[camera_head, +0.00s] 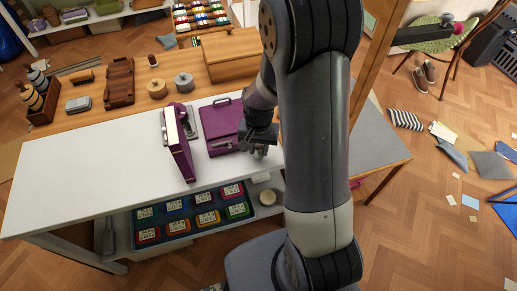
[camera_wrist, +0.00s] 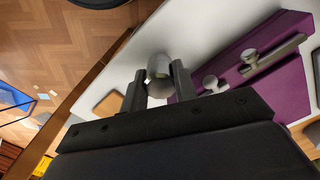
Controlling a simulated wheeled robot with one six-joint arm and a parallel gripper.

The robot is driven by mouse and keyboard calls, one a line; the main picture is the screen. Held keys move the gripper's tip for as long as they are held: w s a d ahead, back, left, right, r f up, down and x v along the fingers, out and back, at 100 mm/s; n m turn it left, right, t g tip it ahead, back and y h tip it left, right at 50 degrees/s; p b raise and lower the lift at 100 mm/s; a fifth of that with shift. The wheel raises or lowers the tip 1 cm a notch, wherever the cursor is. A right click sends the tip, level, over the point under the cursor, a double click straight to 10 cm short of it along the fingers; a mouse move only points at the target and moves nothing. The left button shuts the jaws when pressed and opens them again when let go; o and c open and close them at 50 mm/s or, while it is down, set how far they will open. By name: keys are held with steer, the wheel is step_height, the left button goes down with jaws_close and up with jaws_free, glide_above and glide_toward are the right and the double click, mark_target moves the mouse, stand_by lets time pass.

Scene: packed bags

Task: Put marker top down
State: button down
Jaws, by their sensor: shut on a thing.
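My gripper (camera_head: 260,140) is low at the right end of the white table (camera_head: 90,165), just right of the flat purple case (camera_head: 218,120). In the wrist view my gripper (camera_wrist: 158,85) is shut on a small grey rounded cylinder, the marker top (camera_wrist: 159,68). It sits between the two fingers, its lower part partly hidden by them. In the head view the marker top (camera_head: 261,153) shows only as a small pale bit under the fingers. The purple case also shows in the wrist view (camera_wrist: 285,80), right of the marker top, with metal fittings on it.
An upright purple and cream case (camera_head: 180,148) stands left of the flat one. A tray of coloured boxes (camera_head: 190,215) is on the shelf below. A wooden box (camera_head: 232,58) and grey round pot (camera_head: 184,82) stand behind. The table's left part is clear.

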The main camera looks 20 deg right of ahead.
mark_target(259, 147)
steer(key=shift+f, duration=0.55)
steer(key=shift+f, duration=0.25)
steer(key=c, duration=1.1)
jaws_free()
steer(key=shift+r, duration=0.1)
step_height(259, 147, up, 12)
steer(key=shift+r, duration=0.2)
